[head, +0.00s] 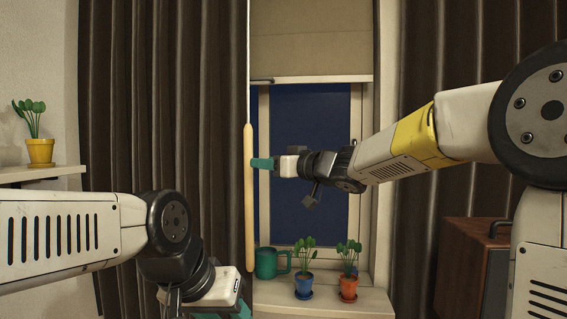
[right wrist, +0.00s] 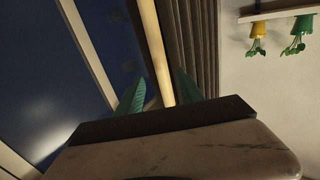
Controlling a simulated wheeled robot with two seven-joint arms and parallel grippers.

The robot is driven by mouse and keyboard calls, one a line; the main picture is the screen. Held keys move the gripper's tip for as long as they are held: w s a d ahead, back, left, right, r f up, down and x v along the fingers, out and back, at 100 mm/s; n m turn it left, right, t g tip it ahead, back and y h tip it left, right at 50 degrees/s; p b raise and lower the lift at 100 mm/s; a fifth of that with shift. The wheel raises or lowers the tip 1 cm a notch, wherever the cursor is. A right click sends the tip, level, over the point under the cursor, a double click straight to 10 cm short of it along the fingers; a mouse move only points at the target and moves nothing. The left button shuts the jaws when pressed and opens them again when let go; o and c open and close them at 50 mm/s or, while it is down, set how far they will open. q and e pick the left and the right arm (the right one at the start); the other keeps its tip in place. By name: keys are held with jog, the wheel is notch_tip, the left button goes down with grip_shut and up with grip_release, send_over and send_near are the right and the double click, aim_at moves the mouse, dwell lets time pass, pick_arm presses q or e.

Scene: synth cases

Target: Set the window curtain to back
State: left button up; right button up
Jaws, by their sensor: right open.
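The dark brown left curtain (head: 165,110) hangs in folds left of the window, and the right curtain (head: 435,130) hangs on the other side. A long pale wooden wand (head: 249,200) hangs upright at the left curtain's inner edge. My right gripper (head: 262,164) is at the wand, about mid-height. In the right wrist view the wand (right wrist: 153,50) runs between the two open teal fingers, with the curtain (right wrist: 193,40) behind to the right. Whether a finger touches the wand cannot be told. My left gripper (head: 240,312) is low, partly cut off by the bottom edge.
A beige blind (head: 310,40) covers the window's top. A green mug (head: 267,263), a blue pot (head: 304,281) and an orange pot (head: 348,286) with plants stand on the sill. A yellow pot (head: 40,151) is on the left shelf. A brown case (head: 468,265) stands at right.

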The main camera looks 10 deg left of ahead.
jog(key=x, duration=0.8)
jog(key=shift+s, duration=0.2)
grip_shut()
dwell(1.2)
